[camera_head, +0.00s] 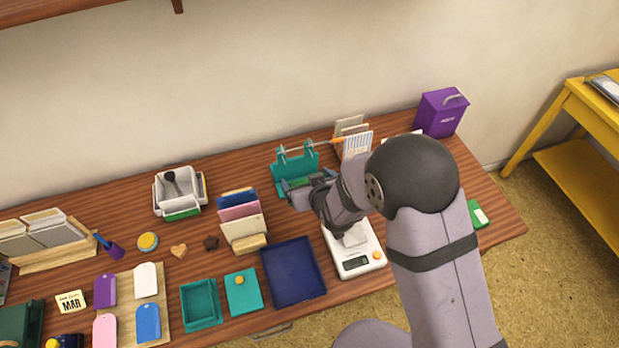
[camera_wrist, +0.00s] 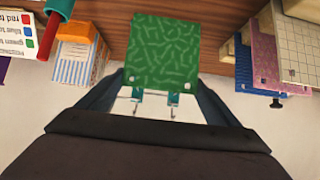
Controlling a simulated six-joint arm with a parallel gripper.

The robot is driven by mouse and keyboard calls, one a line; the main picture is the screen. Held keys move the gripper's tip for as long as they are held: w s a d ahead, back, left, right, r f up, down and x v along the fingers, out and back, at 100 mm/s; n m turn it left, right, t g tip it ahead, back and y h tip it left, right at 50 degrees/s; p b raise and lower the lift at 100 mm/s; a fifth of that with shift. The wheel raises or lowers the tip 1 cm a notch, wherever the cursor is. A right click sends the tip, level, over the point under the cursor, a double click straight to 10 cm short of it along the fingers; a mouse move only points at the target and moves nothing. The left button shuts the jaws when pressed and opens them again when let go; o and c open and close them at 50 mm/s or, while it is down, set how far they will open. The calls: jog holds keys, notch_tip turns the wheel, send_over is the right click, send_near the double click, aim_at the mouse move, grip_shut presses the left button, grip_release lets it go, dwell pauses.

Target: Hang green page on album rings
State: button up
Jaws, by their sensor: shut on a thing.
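The green page (camera_wrist: 162,50) has a pale squiggle pattern and fills the middle of the wrist view. My gripper (camera_wrist: 160,82) is shut on it, with a dark finger at each side of the page. In the head view my gripper (camera_head: 299,187) is low at the front of the teal album stand (camera_head: 283,168), and a bit of green shows there. The stand has upright posts with a rod across the top. In the wrist view, small teal and metal parts (camera_wrist: 173,99) show just past the page edge. Whether the page touches the rings I cannot tell.
A file rack with upright cards (camera_head: 357,146) stands right of the stand, with an orange item between. A card holder (camera_head: 240,222) is to the left, a blue tray (camera_head: 292,272) in front, and a white scale (camera_head: 366,266) partly under my arm. A purple box (camera_head: 440,113) is at back right.

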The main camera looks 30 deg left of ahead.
jog(key=shift+w+a+b, duration=0.9)
jog(key=shift+w+a, duration=1.05)
jog(key=shift+w, duration=0.1)
jog(key=shift+w+a+b, duration=0.95)
jog(key=shift+w+a, duration=0.15)
jog(key=shift+a, duration=0.05)
dwell(2.1)
jog(key=o, duration=1.2)
jog(key=shift+s+d+r, duration=0.1)
jog(key=shift+b+v, duration=0.9)
jog(key=shift+v, duration=2.6)
jog(key=shift+d, duration=0.1)
